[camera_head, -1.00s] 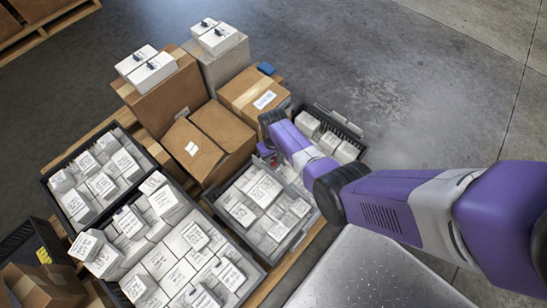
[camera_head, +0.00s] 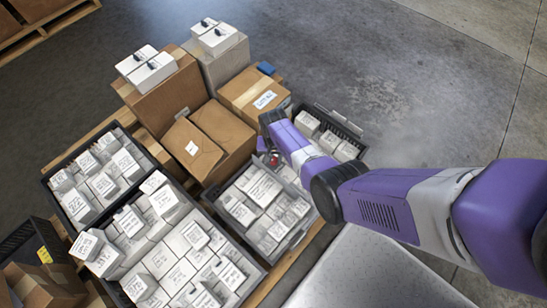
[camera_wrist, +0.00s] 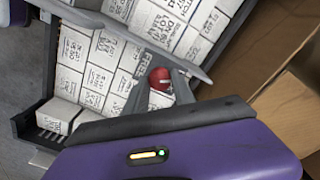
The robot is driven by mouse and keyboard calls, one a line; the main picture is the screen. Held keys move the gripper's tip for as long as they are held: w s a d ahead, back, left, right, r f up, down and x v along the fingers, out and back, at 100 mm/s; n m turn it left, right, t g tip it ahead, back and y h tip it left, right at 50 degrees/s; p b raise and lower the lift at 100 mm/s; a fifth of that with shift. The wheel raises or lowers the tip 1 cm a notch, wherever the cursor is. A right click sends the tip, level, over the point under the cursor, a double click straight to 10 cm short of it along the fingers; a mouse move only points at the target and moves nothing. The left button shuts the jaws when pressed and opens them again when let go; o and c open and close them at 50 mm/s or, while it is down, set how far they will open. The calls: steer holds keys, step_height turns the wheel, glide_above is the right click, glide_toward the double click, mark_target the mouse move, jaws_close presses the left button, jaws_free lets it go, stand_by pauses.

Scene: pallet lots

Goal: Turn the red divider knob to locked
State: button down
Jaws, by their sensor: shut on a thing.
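The red divider knob (camera_wrist: 160,78) shows in the wrist view as a small round red thing at the edge of a grey divider bar. My gripper (camera_wrist: 158,84) is shut on it, with one grey finger on each side. In the head view, a bit of the red knob (camera_head: 274,157) shows beside my wrist, at the back end of a dark crate (camera_head: 262,258) of white boxes. My wrist and arm hide most of that spot. I cannot tell which way the knob is turned.
Brown cartons (camera_head: 222,138) stand close behind and left of my gripper. A second crate of white boxes (camera_head: 337,152) lies just right of my wrist. More crates and a pallet fill the left. The floor at the upper right is clear.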

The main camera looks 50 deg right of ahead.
mark_target(274, 160)
steer(key=c, duration=1.1)
jaws_free()
steer(key=shift+o, duration=0.2)
steer(key=shift+r, duration=0.1)
step_height(274, 160, up, 8)
steer(key=p, duration=0.3)
steer(key=shift+f+p, duration=0.2)
steer(key=shift+p, duration=0.2)
